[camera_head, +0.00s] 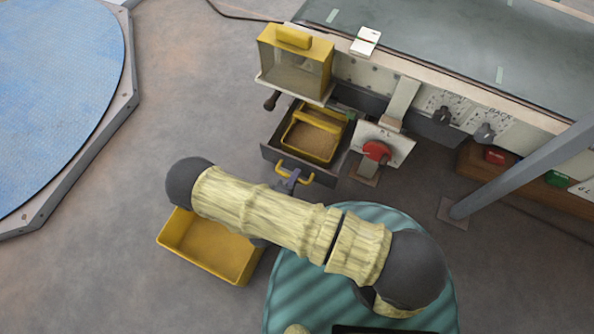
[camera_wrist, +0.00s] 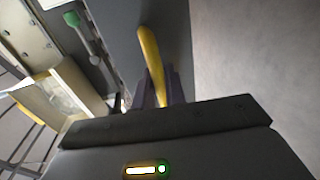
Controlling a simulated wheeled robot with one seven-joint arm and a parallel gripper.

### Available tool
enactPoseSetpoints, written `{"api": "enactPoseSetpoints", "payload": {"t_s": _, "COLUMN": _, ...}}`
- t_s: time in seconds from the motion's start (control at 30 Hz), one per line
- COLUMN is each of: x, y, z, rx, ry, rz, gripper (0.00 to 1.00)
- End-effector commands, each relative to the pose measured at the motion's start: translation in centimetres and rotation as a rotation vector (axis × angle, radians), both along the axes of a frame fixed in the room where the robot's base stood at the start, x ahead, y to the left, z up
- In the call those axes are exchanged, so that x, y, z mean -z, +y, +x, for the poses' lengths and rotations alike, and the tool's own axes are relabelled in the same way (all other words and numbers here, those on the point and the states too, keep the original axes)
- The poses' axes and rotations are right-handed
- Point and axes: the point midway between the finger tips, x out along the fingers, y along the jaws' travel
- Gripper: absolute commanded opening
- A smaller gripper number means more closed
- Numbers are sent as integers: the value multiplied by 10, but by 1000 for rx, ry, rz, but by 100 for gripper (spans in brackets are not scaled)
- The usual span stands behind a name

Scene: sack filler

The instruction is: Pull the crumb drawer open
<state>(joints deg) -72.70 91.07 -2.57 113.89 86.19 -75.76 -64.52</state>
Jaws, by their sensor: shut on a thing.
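The crumb drawer (camera_head: 270,153) is a dark grey drawer under the machine, and it stands pulled out in the head view. Inside it sits a yellow tray (camera_head: 333,125) with brown crumbs (camera_head: 311,141). A yellow bar handle (camera_head: 308,176) is on the drawer's front. My gripper (camera_head: 290,180) is at the front and shut on this handle. In the wrist view the yellow handle (camera_wrist: 150,55) runs down between the dark fingers (camera_wrist: 161,90), against the grey drawer front (camera_wrist: 118,35). My arm hides part of the floor before the drawer.
A yellow-topped hopper (camera_head: 295,60) stands above the drawer. A red knob (camera_head: 377,151) on a pale plate is just right of it. An empty yellow bin (camera_head: 210,245) lies on the floor below my arm. A grey post (camera_head: 520,170) slants at right.

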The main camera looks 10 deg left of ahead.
Motion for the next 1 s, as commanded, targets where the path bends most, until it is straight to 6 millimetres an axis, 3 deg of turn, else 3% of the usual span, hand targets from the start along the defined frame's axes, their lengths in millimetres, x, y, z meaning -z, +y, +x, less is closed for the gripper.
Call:
{"api": "enactPoseSetpoints", "payload": {"t_s": 0.23, "x": 1, "y": -1, "z": 0, "rx": 2, "ry": 2, "rz": 1, "gripper": 0}}
{"api": "enactPoseSetpoints", "payload": {"t_s": 0.27, "x": 1, "y": -1, "z": 1, "rx": 2, "ry": 2, "rz": 1, "gripper": 18}}
{"api": "enactPoseSetpoints", "payload": {"t_s": 0.33, "x": 1, "y": -1, "z": 1, "rx": 3, "ry": 1, "rz": 1, "gripper": 29}}
{"api": "enactPoseSetpoints", "payload": {"t_s": 0.67, "x": -3, "y": 0, "z": 1, "rx": 2, "ry": 1, "rz": 1, "gripper": 29}}
{"api": "enactPoseSetpoints", "payload": {"t_s": 0.97, "x": -43, "y": 0, "z": 1, "rx": 1, "ry": -3, "rz": 0, "gripper": 29}}
{"api": "enactPoseSetpoints", "payload": {"t_s": 1.0, "x": -52, "y": -1, "z": 1, "rx": 1, "ry": -6, "rz": -1, "gripper": 41}}
